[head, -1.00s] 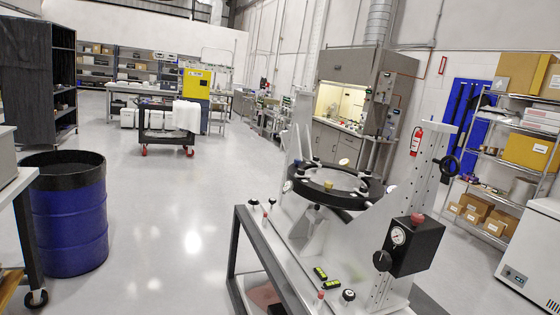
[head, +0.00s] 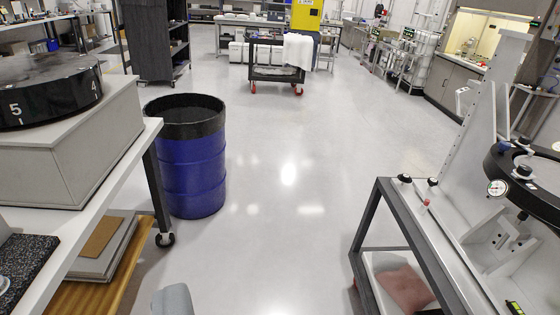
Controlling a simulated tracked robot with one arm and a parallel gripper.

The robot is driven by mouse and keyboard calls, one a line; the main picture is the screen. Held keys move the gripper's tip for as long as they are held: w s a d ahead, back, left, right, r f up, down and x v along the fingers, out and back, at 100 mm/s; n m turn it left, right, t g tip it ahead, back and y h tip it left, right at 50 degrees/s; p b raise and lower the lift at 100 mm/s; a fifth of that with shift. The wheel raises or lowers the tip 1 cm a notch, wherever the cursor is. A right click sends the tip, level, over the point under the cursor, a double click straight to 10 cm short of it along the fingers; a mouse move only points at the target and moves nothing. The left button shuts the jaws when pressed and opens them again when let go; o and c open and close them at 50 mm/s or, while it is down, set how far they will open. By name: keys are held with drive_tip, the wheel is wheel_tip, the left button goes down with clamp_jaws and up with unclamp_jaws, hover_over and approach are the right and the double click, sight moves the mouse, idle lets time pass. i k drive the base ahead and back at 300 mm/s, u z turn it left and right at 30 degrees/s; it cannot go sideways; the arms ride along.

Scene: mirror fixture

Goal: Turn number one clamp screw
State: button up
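The mirror fixture stands at the right edge, partly cut off. Its white frame (head: 470,140) carries a black ring (head: 497,172) with black knobs, one of them a knob (head: 524,171) on the ring's near side. A small white dial gauge (head: 497,188) shows in front of the ring. At the left, a black round drum (head: 45,92) bears the white numbers 5 and 4 on its side. I see no number one on either, and cannot tell which knob is the number one clamp screw. My gripper is not in view.
A blue drum with a black rim (head: 190,165) stands left of centre beside the left bench (head: 115,185). The fixture's dark-framed cart (head: 365,235) stands at right. Open floor (head: 285,200) lies between them. A black cart (head: 277,60) stands farther back. A grey rounded piece (head: 173,300) pokes in at the bottom.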

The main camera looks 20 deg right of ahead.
sight(524, 172)
drive_tip(key=u, duration=0.05)
drive_tip(key=i, duration=2.6)
drive_tip(key=z, duration=3.65)
drive_tip(key=i, duration=1.05)
drive_tip(key=u, duration=0.05)
